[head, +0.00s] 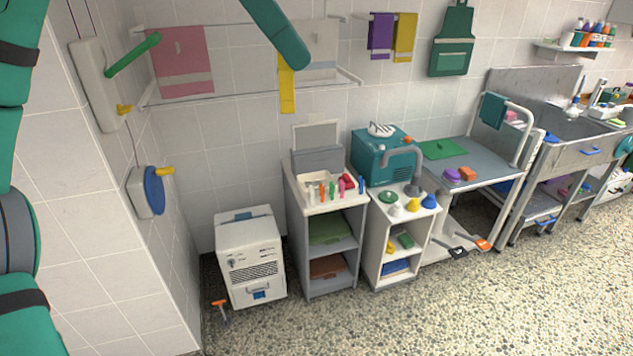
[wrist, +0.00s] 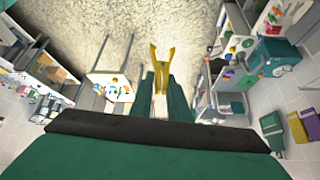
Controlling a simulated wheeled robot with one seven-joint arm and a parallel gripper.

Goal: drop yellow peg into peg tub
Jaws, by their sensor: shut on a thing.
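My gripper (wrist: 160,80) shows in the wrist view, its fingers shut on the yellow peg (wrist: 154,60). The peg's two prongs spread like a V beyond the fingers, apart from any surface, with floor behind them. The gripper and the peg do not show in the head view, where only green links of my arm are seen. A pale open tub (head: 314,178) sits on the left cart top, with several small coloured pegs (head: 333,189) in front. I cannot tell for sure whether it is the peg tub.
The grey-and-white cart (head: 320,207) stands between a white boxy machine (head: 248,255) and a second cart (head: 405,218) with a teal machine (head: 372,157). Towels hang on a wall rack above, a pink one (head: 182,62) at left.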

